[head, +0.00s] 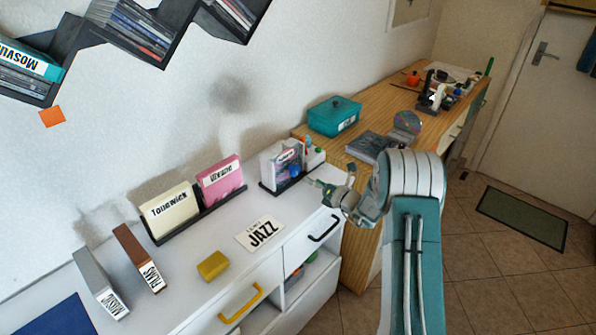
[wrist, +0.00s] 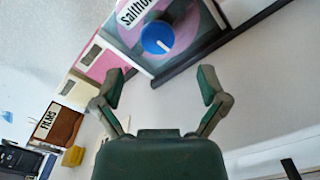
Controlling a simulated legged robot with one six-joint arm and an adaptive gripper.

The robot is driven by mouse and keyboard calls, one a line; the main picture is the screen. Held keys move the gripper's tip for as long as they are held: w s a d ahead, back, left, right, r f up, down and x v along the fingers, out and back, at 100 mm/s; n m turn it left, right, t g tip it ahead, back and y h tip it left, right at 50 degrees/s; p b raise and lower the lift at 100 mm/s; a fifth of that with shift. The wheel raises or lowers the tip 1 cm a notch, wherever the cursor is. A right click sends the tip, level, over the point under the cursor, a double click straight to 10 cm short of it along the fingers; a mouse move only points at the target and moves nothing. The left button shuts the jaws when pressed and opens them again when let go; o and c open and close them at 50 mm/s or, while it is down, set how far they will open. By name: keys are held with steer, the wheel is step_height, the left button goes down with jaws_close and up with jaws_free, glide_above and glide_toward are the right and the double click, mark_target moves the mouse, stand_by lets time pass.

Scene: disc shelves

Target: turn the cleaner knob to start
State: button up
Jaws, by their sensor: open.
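The blue round knob (wrist: 157,37) with a white mark sits on the front of the disc cleaner (wrist: 186,18), over a pink disc labelled "Salthou...", the rest cut off. In the head view the cleaner (head: 268,168) is a pale box in a dark stand at the right end of the white cabinet, and the knob (head: 294,170) shows small. My gripper (wrist: 162,85) is open and empty. Its fingertips point toward the knob, spread to either side below it in the wrist view, apart from it. In the head view my gripper (head: 322,184) is just right of the cleaner.
On the white cabinet (head: 200,300) are a dark rack with cream and pink cases (head: 220,181), a yellow block (head: 212,265), a JAZZ card (head: 260,233) and two upright cases. A wooden desk (head: 375,102) with a teal box (head: 333,116) adjoins it.

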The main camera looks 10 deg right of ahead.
mark_target(297, 172)
steer(key=x, duration=0.7)
steer(key=shift+a, duration=0.15)
steer(key=shift+s, duration=0.1)
steer(key=c, duration=1.1)
